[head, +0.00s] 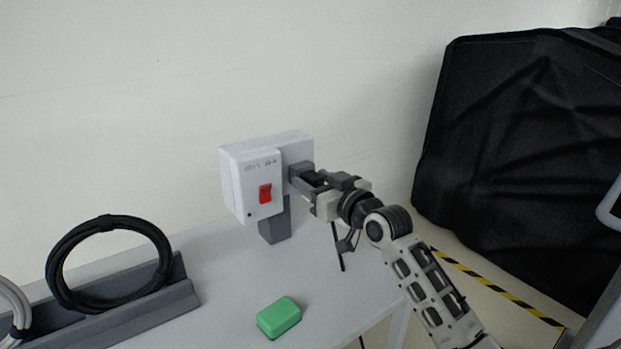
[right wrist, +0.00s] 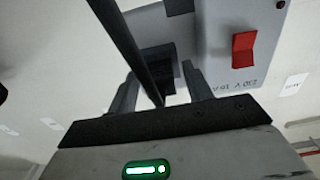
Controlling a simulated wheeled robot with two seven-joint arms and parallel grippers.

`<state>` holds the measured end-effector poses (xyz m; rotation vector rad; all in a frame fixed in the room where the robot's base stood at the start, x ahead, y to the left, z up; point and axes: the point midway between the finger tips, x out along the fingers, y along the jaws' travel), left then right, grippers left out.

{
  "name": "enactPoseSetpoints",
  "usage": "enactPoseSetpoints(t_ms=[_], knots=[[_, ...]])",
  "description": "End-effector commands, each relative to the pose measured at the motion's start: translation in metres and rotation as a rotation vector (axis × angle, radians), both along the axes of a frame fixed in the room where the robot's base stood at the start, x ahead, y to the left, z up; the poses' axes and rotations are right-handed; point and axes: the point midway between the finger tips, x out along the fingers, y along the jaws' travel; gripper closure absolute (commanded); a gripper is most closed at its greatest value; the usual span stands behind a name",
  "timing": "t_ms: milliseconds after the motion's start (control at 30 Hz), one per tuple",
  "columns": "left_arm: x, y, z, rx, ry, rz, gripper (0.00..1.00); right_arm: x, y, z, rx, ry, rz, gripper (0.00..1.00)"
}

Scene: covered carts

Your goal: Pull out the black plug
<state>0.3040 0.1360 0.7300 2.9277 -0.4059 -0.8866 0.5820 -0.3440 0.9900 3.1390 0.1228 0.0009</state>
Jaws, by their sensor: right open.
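A white box (head: 236,185) with a red switch (head: 265,193) stands on a grey post on the table; the box also shows in the right wrist view (right wrist: 220,45). My right gripper (head: 303,178) reaches the right side of the box from the right, its jaws apart. In the right wrist view the black plug (right wrist: 157,62) shows as a dark block between the two fingers (right wrist: 160,85), close to the box. A black cable (right wrist: 130,45) crosses in front of it. My left gripper is out of view.
A green block (head: 279,318) lies on the table (head: 220,290) in front of the box. A coiled black cable (head: 68,247) stands in a grey holder (head: 150,311) at the left. A black covered cart (head: 520,150) stands at the right, behind yellow-black floor tape (head: 500,291).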

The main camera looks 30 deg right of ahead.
Motion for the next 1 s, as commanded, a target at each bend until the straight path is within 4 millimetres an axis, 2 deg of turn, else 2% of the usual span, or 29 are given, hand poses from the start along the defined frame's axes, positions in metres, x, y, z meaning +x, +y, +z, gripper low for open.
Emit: enactPoseSetpoints(t_ms=[967,1000], knots=[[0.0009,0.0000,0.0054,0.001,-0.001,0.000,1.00,0.0001,0.0004,-0.0005,0.000,0.000,0.000,0.50],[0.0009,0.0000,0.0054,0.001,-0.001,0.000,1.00,0.0001,0.0004,-0.0005,0.000,0.001,0.000,0.58]])
